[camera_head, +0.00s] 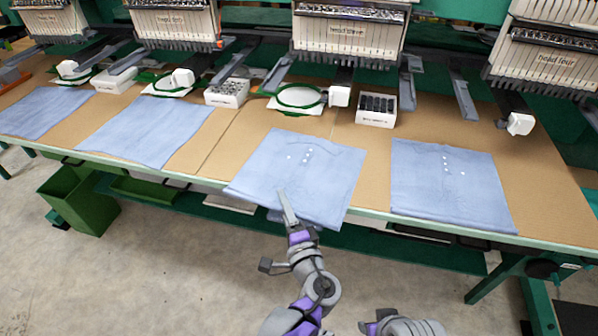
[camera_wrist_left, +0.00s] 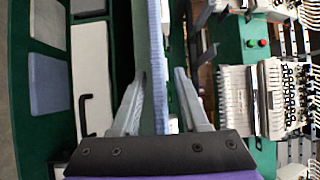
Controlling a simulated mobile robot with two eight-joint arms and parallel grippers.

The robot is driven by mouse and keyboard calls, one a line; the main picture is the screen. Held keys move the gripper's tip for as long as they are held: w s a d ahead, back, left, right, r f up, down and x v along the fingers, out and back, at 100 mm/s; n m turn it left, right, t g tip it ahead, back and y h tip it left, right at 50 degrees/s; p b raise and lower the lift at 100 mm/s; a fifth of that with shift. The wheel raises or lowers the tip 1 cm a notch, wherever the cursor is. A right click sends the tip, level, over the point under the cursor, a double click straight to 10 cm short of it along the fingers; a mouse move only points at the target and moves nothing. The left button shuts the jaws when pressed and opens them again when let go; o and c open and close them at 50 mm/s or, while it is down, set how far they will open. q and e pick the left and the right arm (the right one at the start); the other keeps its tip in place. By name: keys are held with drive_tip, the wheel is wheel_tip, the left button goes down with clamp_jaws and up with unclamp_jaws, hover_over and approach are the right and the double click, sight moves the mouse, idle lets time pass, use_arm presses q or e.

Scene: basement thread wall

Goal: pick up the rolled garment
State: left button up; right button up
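Several light-blue garments lie on the table; none shows as a clear roll. The one nearest my left gripper (camera_head: 287,208) is a flat garment (camera_head: 315,170) with a few white dots, its front edge hanging over the table's front edge. In the left wrist view my left gripper (camera_wrist_left: 160,75) is open. Its two fingers stand on either side of a thin blue strip of cloth (camera_wrist_left: 157,50), with small gaps. Part of my right arm shows at the bottom of the head view; its fingers do not.
Another dotted garment (camera_head: 450,185) lies to the right, and two flat ones (camera_head: 145,128) (camera_head: 42,110) to the left. Embroidery heads (camera_head: 350,35), hoops (camera_head: 298,97) and white boxes (camera_head: 377,110) line the back. A green bin (camera_head: 82,200) stands below left.

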use_arm(q)
clamp_jaws()
